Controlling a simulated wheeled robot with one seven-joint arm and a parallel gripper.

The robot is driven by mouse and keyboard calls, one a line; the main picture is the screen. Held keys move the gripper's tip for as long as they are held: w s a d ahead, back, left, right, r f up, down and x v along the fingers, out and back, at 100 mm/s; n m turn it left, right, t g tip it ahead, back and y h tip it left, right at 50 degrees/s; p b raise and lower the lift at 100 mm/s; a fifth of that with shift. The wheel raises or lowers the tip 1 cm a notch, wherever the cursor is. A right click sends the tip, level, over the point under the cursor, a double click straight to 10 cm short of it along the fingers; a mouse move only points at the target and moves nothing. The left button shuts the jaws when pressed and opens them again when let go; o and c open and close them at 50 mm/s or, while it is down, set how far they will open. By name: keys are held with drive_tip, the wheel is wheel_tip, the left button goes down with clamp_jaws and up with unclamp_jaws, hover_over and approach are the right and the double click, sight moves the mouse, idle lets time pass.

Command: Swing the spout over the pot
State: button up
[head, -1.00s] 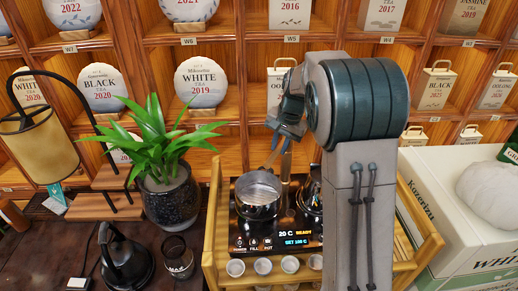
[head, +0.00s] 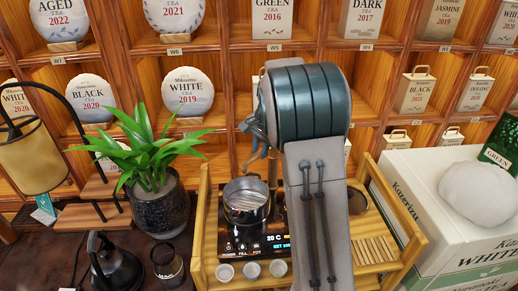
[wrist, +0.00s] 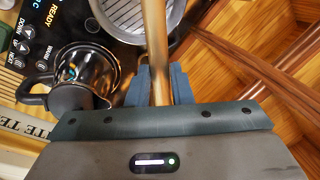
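The pot (head: 245,212), an open round steel pot, sits on the dark hob panel at the middle of the cart. Its ridged inside shows at the top of the wrist view (wrist: 180,12). The spout (wrist: 155,45) is a brass-coloured tube that crosses in front of the pot in the wrist view. In the head view a thin upright piece of it (head: 272,168) shows behind the pot's right side. My gripper (wrist: 160,85) has its blue fingers on both sides of the spout, with no clear gap. My arm hides much of the contact in the head view.
Small cups (head: 251,270) line the cart's front. A potted plant (head: 158,190) is at left; a white box (head: 420,205) is at right. Wooden shelves stand behind.

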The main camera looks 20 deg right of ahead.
drive_tip(key=o, duration=0.4)
drive_tip(key=r, duration=0.4)
drive_tip(key=s+d+r, duration=0.1)
drive_tip(key=r, duration=0.4)
drive_tip(key=s+r+b, duration=0.1)
drive_tip(key=r, duration=0.3)
drive_tip(key=shift+s+d+r, duration=0.15)
drive_tip(key=shift+d+r, duration=0.15)
drive_tip(key=shift+r, duration=0.05)
drive_tip(key=shift+s, duration=0.1)
drive_tip(key=s+a+f+n, duration=0.2)
drive_tip(key=s+f+n, duration=0.1)
drive_tip(key=s, duration=0.6)
drive_tip(key=s+a+f+n+t, duration=0.1)
drive_tip(key=s+a+f+n, duration=0.2)
drive_tip(key=s, duration=0.7)
drive_tip(key=s+a+f+n+h, duration=0.1)
drive_tip(key=s+a+f+n, duration=0.2)
drive_tip(key=s, duration=0.6)
drive_tip(key=shift+s+a+f+n+t, duration=0.1)
drive_tip(key=shift+s+f+n+t, duration=0.1)
drive_tip(key=shift+n, duration=0.45)
drive_tip(key=shift+s+f+n+t, duration=0.1)
drive_tip(key=shift+s+f+n, duration=0.1)
drive_tip(key=shift+n, duration=0.45)
